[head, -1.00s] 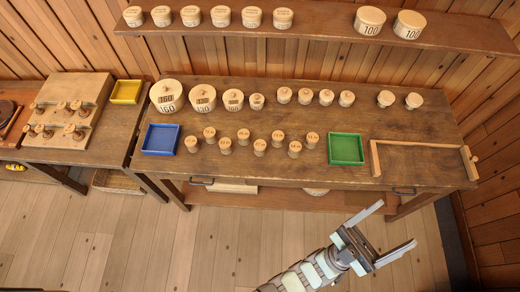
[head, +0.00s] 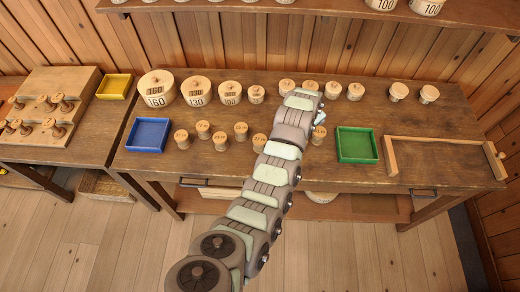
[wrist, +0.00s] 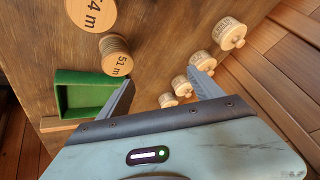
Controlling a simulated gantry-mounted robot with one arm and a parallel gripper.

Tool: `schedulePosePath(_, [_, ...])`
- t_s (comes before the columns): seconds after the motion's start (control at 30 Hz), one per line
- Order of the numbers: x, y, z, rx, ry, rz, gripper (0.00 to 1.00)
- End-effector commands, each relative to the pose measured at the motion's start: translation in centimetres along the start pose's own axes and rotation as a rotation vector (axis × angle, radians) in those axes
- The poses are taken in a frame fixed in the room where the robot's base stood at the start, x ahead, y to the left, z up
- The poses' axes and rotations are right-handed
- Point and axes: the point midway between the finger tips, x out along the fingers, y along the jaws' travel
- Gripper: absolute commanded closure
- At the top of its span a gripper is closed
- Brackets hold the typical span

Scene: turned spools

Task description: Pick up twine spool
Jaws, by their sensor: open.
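Several pale wooden spools stand upright on the workbench (head: 360,115). In the wrist view, a spool marked "51 m" with visible windings (wrist: 116,58) stands just beyond the left finger, and one marked "74 m" (wrist: 92,14) is cut by the top edge. Which spool is the twine spool cannot be told. My gripper (wrist: 165,88) is open and empty, its fingers apart above the bench. In the head view, my arm covers the gripper and part of the front row.
A green tray (head: 339,146) is right of the front-row spools; a blue tray (head: 130,148) is on the left. A low wooden frame (head: 440,143) lies at the bench's right. Large numbered drums (head: 157,88) stand at the back left. A shelf (head: 330,8) runs above.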

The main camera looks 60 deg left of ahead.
Motion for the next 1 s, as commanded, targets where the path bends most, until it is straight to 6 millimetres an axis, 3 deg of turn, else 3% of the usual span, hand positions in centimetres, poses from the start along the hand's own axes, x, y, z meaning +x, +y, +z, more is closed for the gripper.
schedulePosePath(0.03, [-0.2,-2.2,2.5,0.006,-0.079,0.025,0.24])
schedulePosePath(0.2, [-4.2,-5.7,10.8,0.031,-0.353,0.166,0.24])
schedulePosePath(0.33, [-7.4,-6.9,14.6,0.035,-0.48,0.246,0.24])
schedulePosePath(0.43, [-8.9,-7.4,16.0,0.036,-0.529,0.277,0.24])
schedulePosePath(0.53, [-9.1,-7.3,16.6,0.036,-0.546,0.29,0.24])
schedulePosePath(1.0, [-4.7,-5.7,19.5,0.035,-0.545,0.289,0.24])
